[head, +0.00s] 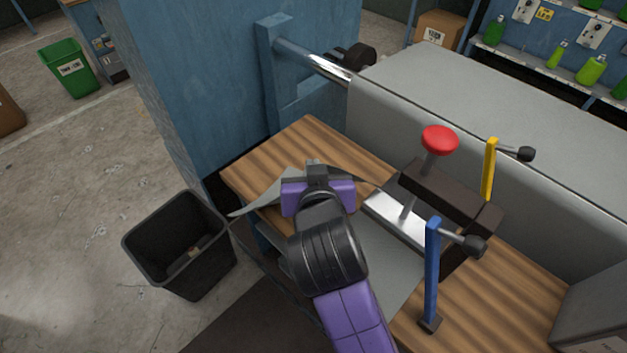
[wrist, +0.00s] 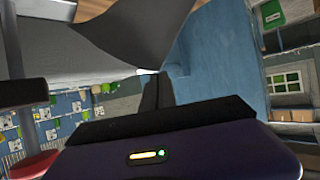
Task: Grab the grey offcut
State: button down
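The grey offcut (head: 268,194) is a thin, pointed sheet at the left end of the wooden bench, its tip reaching past the bench edge. My gripper (head: 314,168) is over it, and my purple wrist hides its middle. In the wrist view the offcut (wrist: 130,28) is a curved grey sheet narrowing to my fingertips. The dark fingers of my gripper (wrist: 153,76) are close together at that narrow part and look shut on it. The exact contact is partly hidden.
A black bin (head: 150,247) stands on the floor left of the wooden bench (head: 492,308). A grey sheet (head: 392,273) lies under my arm. The red-knobbed clamp (head: 438,140), blue upright (head: 432,275) and yellow upright (head: 489,168) stand to the right. A blue cabinet wall (head: 205,90) rises behind.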

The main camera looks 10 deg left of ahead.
notch_tip(320, 180, up, 22)
jog(key=shift+r, duration=0.15)
dwell(0.5)
